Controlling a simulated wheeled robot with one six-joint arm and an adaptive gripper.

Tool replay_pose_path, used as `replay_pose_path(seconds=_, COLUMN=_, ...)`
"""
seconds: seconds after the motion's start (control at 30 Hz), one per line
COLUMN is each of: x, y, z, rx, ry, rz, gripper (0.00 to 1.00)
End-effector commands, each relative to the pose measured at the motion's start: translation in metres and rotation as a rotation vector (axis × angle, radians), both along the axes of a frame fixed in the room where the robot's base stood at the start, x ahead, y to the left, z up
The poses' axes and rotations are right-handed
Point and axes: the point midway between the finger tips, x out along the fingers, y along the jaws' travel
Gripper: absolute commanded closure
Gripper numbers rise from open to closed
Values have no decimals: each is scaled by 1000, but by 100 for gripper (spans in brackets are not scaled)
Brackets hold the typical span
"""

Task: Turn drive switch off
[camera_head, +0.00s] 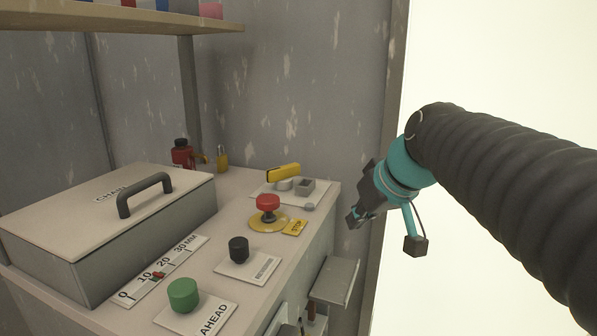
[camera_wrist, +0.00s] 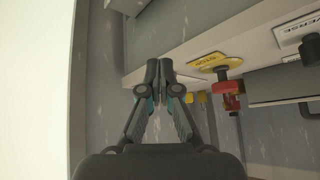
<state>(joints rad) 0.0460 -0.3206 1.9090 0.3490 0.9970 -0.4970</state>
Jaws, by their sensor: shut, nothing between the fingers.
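A switch with a yellow bar handle (camera_head: 284,172) sits on a pale plate at the back right corner of the bench top. It looks like the drive switch, but I can read no label or on/off marking. The handle lies roughly level, pointing across the bench. My gripper (camera_head: 357,218) is to the right of the switch, past the bench's right edge, apart from it. In the wrist view my gripper (camera_wrist: 161,73) is shut and empty, its fingertips close together near the bench edge. I cannot make out the yellow handle clearly in that view.
A red stop button (camera_head: 267,203) stands in front of the switch; a black knob (camera_head: 238,248) and green button (camera_head: 183,294) are nearer. A grey lidded box (camera_head: 60,258) fills the left. A bracket (camera_head: 335,280) juts from the bench side. A padlock (camera_head: 222,158) and red bottle (camera_head: 182,157) stand behind.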

Motion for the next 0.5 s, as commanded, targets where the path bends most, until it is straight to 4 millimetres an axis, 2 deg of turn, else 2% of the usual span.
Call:
replay_pose_path(seconds=0.03, x=24, y=3, z=11, rx=10, ry=-21, rz=38, gripper=100)
replay_pose_path(seconds=0.2, x=86, y=14, z=47, rx=30, ry=-113, rz=171, gripper=100)
replay_pose_path(seconds=0.33, x=116, y=19, z=64, rx=36, ry=-167, rz=239, gripper=100)
replay_pose_path(seconds=0.5, x=132, y=23, z=72, rx=39, ry=-200, rz=278, gripper=100)
